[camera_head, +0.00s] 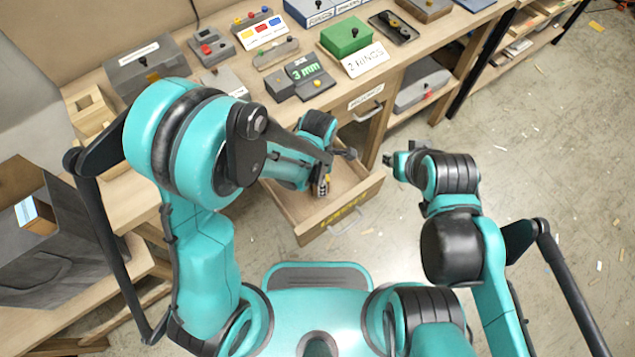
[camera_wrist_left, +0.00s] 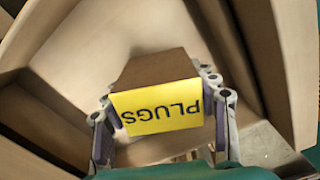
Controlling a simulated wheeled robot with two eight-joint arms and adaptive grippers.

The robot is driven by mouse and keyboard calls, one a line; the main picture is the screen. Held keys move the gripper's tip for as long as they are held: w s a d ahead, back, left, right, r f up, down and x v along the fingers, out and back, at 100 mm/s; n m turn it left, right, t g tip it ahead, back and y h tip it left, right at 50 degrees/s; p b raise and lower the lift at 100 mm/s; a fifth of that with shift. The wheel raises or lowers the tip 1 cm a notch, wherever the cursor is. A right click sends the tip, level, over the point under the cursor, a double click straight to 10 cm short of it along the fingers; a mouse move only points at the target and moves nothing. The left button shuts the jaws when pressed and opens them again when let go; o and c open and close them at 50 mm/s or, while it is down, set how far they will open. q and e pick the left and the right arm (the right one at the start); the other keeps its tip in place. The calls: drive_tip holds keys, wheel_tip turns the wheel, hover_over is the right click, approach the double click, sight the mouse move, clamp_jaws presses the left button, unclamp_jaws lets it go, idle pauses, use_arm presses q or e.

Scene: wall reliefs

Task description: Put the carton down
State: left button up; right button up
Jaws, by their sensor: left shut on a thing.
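The carton (camera_wrist_left: 155,68) is a small brown box with a yellow label reading PLUGS, upside down in the left wrist view. My left gripper (camera_wrist_left: 160,90) is shut on it, one finger on each side. The carton is over or inside an open wooden drawer (camera_wrist_left: 75,40); I cannot tell whether it touches the bottom. In the head view, my left gripper (camera_head: 323,183) is at the open drawer (camera_head: 290,205), and my arm hides most of the carton. My right gripper (camera_head: 396,158) is to the right of the drawer, above the floor, and its opening is unclear.
The drawer's front bears a yellow label (camera_head: 342,217) and a handle. The workbench behind holds a green box (camera_head: 346,35), a grey 3 mm block (camera_head: 308,75) and a white card (camera_head: 365,59). A dark open box (camera_head: 40,250) stands at left.

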use_arm(q)
wheel_tip(320, 180, down, 3)
drive_tip(key=shift+r+b, duration=0.1)
drive_tip(key=shift+b, duration=0.35)
drive_tip(key=shift+r, duration=0.1)
drive_tip(key=o, duration=1.3)
drive_tip(key=shift+f, duration=0.2)
